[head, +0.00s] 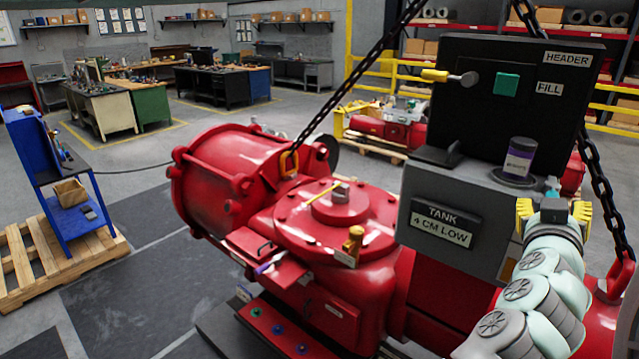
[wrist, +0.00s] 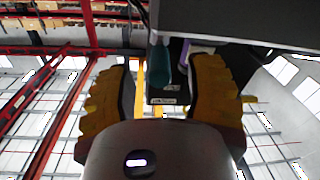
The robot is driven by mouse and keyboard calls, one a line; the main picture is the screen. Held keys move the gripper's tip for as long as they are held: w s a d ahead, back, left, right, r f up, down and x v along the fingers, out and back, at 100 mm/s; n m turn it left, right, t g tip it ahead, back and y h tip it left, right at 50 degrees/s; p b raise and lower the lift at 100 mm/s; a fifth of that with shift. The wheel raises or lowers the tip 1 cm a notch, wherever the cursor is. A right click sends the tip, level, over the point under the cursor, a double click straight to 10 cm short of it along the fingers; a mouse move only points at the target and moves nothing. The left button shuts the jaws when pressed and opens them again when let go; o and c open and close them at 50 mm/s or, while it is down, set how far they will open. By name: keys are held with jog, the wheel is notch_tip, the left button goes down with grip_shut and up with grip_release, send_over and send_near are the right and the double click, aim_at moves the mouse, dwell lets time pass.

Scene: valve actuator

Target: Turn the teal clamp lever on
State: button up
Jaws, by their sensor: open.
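The teal clamp lever (head: 552,187) shows as a small teal piece at the right edge of the grey box, just above my gripper (head: 553,211) in the head view. In the wrist view the teal lever (wrist: 160,67) appears as a rounded upright bar between the two yellow fingers of my gripper (wrist: 162,80), nearer the left finger. The fingers are spread open with a gap on both sides of it. I cannot tell how deep it sits between them. Its mount is partly hidden by the gripper and the dark panel.
A grey box with a TANK 4 CM LOW sign (head: 443,224) stands beside the lever. Above it are a dark panel (head: 460,120), a purple-labelled jar (head: 519,158) and a yellow-handled lever (head: 448,77). A chain (head: 600,190) hangs close right of my gripper. Red actuator housing (head: 330,230) fills the middle.

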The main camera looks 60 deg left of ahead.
aim_at(555, 194)
jog(key=shift+p+x, duration=0.45)
jog(key=shift+x, duration=0.5)
jog(key=shift+w+a+r+p, duration=0.3)
jog(key=shift+w+r+p, duration=0.15)
jog(key=shift+p, duration=0.6)
jog(key=shift+w+p, duration=0.4)
jog(key=shift+p, duration=0.25)
jog(key=shift+w+f+p, duration=0.3)
jog(key=shift+f+p, duration=0.05)
jog(key=shift+p, duration=0.05)
jog(key=shift+o, duration=0.5)
jog(key=shift+a, duration=0.1)
grip_shut()
jog(key=shift+f, duration=0.1)
